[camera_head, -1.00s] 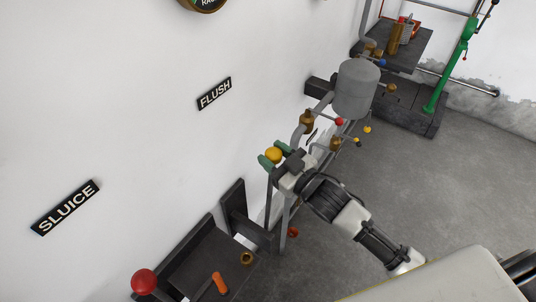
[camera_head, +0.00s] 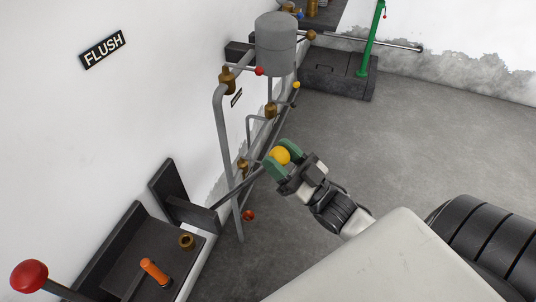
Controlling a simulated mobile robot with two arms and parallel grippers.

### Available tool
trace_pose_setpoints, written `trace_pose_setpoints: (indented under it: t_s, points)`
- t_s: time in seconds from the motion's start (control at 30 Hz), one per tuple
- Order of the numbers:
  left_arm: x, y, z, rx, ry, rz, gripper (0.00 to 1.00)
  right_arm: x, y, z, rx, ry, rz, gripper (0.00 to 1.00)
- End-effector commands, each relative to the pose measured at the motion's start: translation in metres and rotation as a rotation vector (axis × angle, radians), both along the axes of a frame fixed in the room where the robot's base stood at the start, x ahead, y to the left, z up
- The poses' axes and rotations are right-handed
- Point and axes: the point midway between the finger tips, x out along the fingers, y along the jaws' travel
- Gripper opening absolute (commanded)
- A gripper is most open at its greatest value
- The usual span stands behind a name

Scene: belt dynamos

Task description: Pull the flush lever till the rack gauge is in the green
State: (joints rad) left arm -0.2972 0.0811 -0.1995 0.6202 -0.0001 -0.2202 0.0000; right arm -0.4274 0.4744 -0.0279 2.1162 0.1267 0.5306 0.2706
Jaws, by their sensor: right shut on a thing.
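The flush lever is a dark rod (camera_head: 236,187) tipped with a yellow ball knob (camera_head: 281,155). It rises slantwise to the right from a dark wall bracket (camera_head: 190,212). My right gripper (camera_head: 280,160), with green fingers, is shut on the yellow knob. The FLUSH sign (camera_head: 103,49) is on the white wall at upper left. The rack gauge is out of view, so its reading cannot be told. My left gripper is not in view.
A red-knobbed lever (camera_head: 29,276) stands at lower left beside a dark bench (camera_head: 123,275) with an orange handle (camera_head: 154,271). Grey pipes (camera_head: 226,140) and a grey tank (camera_head: 275,42) stand behind the flush lever. The floor at right is clear.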

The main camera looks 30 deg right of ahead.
Motion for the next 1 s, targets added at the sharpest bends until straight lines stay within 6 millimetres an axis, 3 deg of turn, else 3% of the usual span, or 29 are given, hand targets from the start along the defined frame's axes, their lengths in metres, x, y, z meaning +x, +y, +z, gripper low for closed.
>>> trace_pose_setpoints:
  t_s: [0.37,0.4,0.53,0.83,1.0]
  points:
    - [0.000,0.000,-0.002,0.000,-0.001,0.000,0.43,-0.002,-0.002,-0.007,0.005,0.010,0.000,0.01]
    - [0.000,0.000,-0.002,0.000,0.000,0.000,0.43,-0.002,-0.002,-0.007,0.005,0.011,-0.001,0.47]
    - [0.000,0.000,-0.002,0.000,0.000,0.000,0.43,-0.002,-0.002,-0.006,0.004,0.009,-0.001,0.67]
    - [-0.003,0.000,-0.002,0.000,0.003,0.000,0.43,-0.003,-0.002,-0.005,0.003,0.005,-0.001,0.69]
    - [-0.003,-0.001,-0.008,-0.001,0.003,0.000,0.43,-0.016,-0.008,-0.016,0.004,0.008,-0.002,0.69]
